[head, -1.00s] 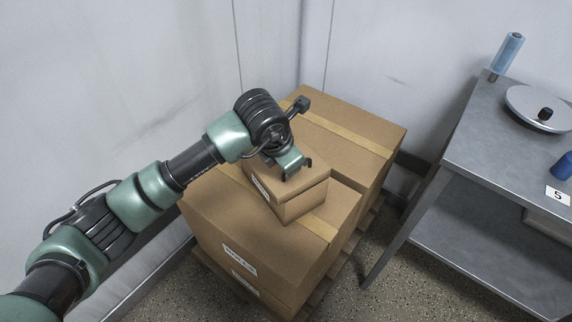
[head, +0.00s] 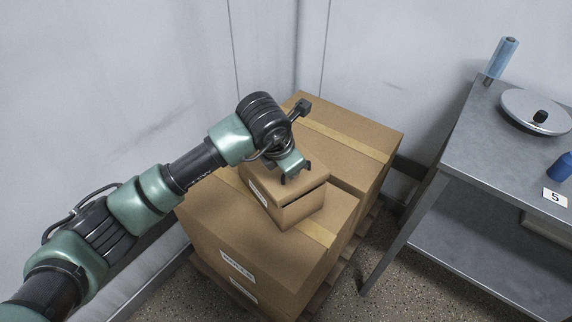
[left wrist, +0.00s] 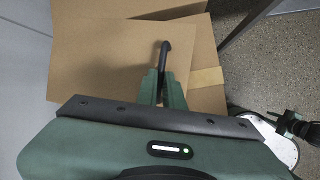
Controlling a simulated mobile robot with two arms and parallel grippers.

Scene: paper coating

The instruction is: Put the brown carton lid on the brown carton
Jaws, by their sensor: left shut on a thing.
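The brown carton (head: 303,211) is a small box standing on the large taped boxes. The brown carton lid (head: 262,170) sits over its top, with a dark gap along the seam on the near right side. My left gripper (head: 295,173) is over the lid's right part, pointing down and shut on the lid. My right gripper is not in view.
Large taped cartons (head: 215,235) stand on a pallet against the walls.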

